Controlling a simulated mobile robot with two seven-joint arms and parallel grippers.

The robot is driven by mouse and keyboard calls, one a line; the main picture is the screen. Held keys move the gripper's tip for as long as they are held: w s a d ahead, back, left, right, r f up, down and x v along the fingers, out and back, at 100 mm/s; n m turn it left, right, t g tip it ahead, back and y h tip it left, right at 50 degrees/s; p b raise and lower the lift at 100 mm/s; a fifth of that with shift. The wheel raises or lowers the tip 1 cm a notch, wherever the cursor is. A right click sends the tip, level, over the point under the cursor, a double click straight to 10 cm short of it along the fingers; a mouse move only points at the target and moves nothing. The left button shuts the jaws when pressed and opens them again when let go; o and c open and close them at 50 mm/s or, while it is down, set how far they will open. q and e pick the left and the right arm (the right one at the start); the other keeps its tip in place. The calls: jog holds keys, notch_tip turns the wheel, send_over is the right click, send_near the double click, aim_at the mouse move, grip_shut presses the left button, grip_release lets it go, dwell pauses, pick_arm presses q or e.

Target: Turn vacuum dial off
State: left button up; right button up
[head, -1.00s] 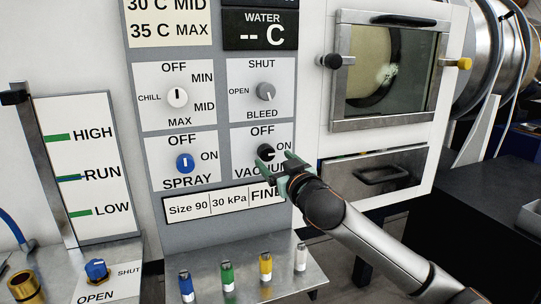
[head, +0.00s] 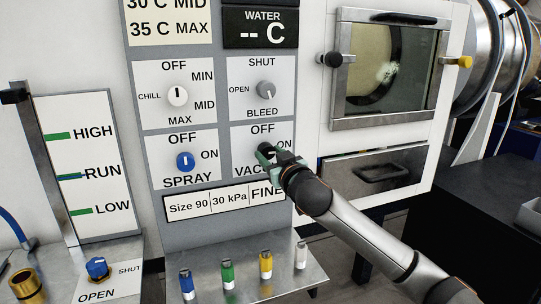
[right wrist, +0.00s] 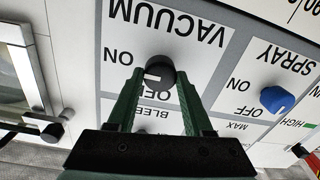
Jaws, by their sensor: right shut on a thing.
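The vacuum dial (head: 265,149) is a black round knob on a white plate, with OFF above it and ON to its right in the head view. In the right wrist view, which is upside down, the dial (right wrist: 160,70) shows a white mark on its left side, toward the ON label. My right gripper (head: 269,154) has green fingers shut on the dial, one finger on each side of it. The gripper covers part of the VACUUM label in the head view. My left gripper is not in view.
The blue spray dial (head: 185,162) is left of the vacuum dial, and the bleed knob (head: 265,89) is above it. A drawer with a dark handle (head: 382,173) is at the right. Several coloured cylinders stand on the metal shelf (head: 215,262) below.

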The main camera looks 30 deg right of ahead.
grip_shut()
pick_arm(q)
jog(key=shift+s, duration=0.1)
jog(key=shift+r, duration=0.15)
pick_arm(e)
jog(key=shift+r+n+p, duration=0.15)
jog(key=shift+n+p, duration=0.65)
jog(key=shift+p, duration=0.15)
jog(key=n+p, duration=0.6)
jog(key=n, duration=0.1)
jog(key=n+p, duration=0.4)
jog(key=n, duration=0.1)
jog(key=shift+p, duration=0.35)
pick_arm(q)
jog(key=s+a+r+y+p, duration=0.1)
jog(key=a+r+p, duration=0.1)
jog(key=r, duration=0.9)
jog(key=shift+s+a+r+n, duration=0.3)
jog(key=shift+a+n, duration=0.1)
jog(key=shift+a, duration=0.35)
pick_arm(e)
jog(key=shift+a+n, duration=0.1)
jog(key=shift+n, duration=1.9)
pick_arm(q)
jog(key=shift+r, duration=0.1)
